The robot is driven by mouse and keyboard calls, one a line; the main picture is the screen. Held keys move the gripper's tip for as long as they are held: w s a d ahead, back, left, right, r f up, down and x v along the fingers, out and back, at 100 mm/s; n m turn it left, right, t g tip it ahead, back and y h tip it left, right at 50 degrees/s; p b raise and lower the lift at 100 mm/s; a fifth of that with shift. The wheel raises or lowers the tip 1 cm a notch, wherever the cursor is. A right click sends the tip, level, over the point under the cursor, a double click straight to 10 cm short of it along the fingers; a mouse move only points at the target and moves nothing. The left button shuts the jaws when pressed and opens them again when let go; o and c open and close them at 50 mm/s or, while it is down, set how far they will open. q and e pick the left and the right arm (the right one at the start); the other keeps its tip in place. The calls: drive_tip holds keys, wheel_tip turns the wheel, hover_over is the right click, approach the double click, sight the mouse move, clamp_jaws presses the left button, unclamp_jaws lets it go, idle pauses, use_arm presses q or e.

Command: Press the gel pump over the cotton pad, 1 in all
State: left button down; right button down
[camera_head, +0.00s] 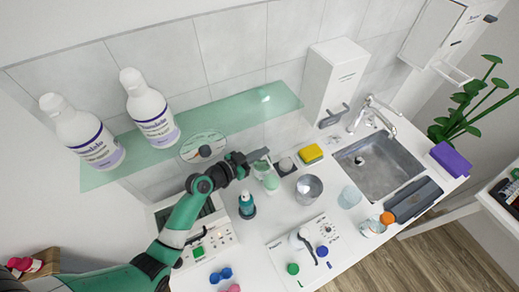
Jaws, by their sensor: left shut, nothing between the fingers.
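My left gripper (250,162) reaches in from the left on a green and black arm. It is shut and empty, close to the top of a clear pump-like bottle with green contents (269,179), which looks like the gel pump. I cannot tell whether the fingers touch its top. I cannot make out the cotton pad. My right gripper is not in view.
A glass shelf (230,118) holds two large white bottles (80,135) (150,108). A metal cup (308,189), yellow sponge (310,153), clear glass (349,197) and sink (378,168) lie to the right. A white panel with a knob (310,245) is at the front.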

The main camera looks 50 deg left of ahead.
use_arm(q)
drive_tip(key=r+p, duration=0.1)
drive_tip(key=w+r, duration=0.1)
drive_tip(key=r+p, duration=0.1)
drive_tip(key=shift+w+r+p, duration=0.35)
drive_tip(key=shift+w, duration=0.05)
drive_tip(key=v, duration=0.9)
drive_tip(key=shift+s, duration=0.3)
